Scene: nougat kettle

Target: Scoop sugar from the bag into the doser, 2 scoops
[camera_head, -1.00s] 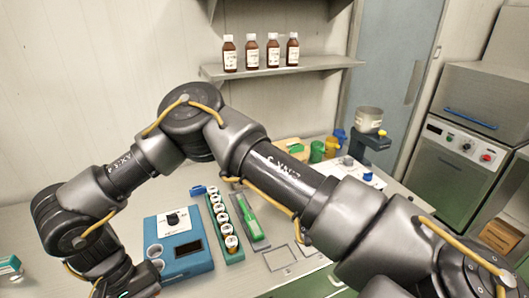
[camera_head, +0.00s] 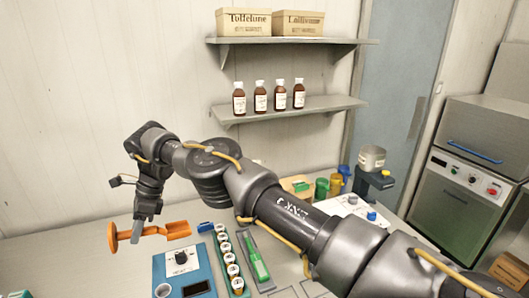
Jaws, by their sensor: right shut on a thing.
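My right arm reaches in from the lower right across the counter, and its gripper (camera_head: 147,228) hangs at the left. It is shut on an orange scoop (camera_head: 177,230) and holds it roughly level above the counter. The scoop's trough points right and its round end points left. I cannot see sugar in it. No sugar bag can be made out. A grey metal cup (camera_head: 371,157) on a dark blue stand (camera_head: 373,184) at the right may be the doser, but I cannot tell. My left gripper is not in view.
Brown bottles (camera_head: 260,97) and cardboard boxes (camera_head: 244,22) stand on wall shelves. A grey machine (camera_head: 468,185) is at the right. My forearm covers part of the counter.

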